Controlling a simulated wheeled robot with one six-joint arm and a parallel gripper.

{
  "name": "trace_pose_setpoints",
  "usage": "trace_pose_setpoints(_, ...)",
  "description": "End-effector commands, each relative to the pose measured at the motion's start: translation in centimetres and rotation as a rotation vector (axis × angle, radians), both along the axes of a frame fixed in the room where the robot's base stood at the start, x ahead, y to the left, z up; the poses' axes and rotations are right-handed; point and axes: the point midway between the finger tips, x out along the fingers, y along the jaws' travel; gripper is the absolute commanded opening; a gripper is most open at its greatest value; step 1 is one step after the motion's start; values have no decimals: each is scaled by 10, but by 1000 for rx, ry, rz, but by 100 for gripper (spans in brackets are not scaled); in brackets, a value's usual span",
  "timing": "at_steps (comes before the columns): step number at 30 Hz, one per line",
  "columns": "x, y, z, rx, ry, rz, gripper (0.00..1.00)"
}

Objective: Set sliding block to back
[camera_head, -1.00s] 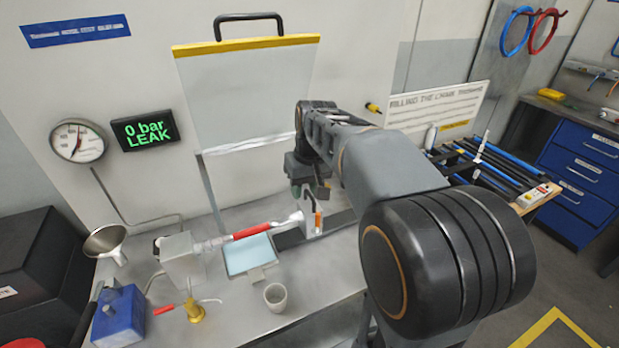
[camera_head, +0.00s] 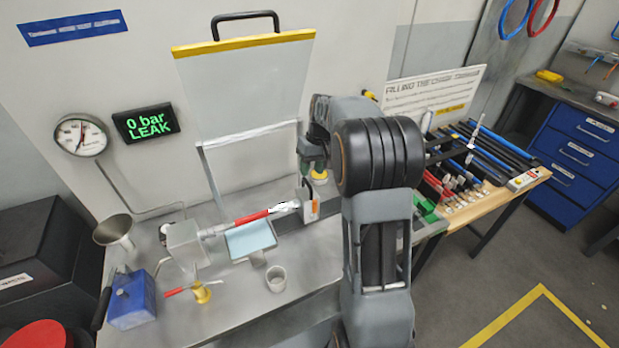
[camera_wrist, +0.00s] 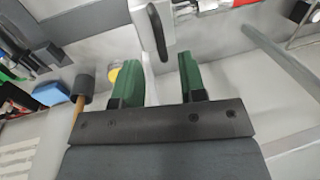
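The sliding block (camera_head: 307,205) is a small pale block with an orange mark, at the right end of a dark rail on the bench. The right end of the red tube (camera_head: 251,217) meets it or lies close beside it. My gripper (camera_head: 313,168) is above and just behind this block, partly hidden by my arm. In the wrist view my gripper (camera_wrist: 156,58) has its two green fingers spread apart. A dark rounded handle (camera_wrist: 154,30) stands at the fingertips, in the gap between them. I cannot tell whether either finger touches it.
A grey fixed block (camera_head: 185,245) holds the tube's left end. A blue tray (camera_head: 250,238), a cup (camera_head: 276,278), a funnel (camera_head: 114,231) and a blue box (camera_head: 130,300) stand on the bench. A clear yellow-edged shield (camera_head: 245,95) is raised behind. The display (camera_head: 146,125) reads 0 bar LEAK.

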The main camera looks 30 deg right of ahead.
Motion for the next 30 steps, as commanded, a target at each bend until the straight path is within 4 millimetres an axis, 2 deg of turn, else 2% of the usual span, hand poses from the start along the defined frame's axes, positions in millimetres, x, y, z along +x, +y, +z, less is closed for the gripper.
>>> trace_pose_setpoints(3, -1, 4, -17, 1, 3, 1, 38)
trace_pose_setpoints(9, 0, 8, -35, 0, 1, 0, 38)
trace_pose_setpoints(22, 0, 9, -43, -1, 0, 0, 38)
trace_pose_setpoints(30, 0, 9, -43, -1, 0, 0, 14)
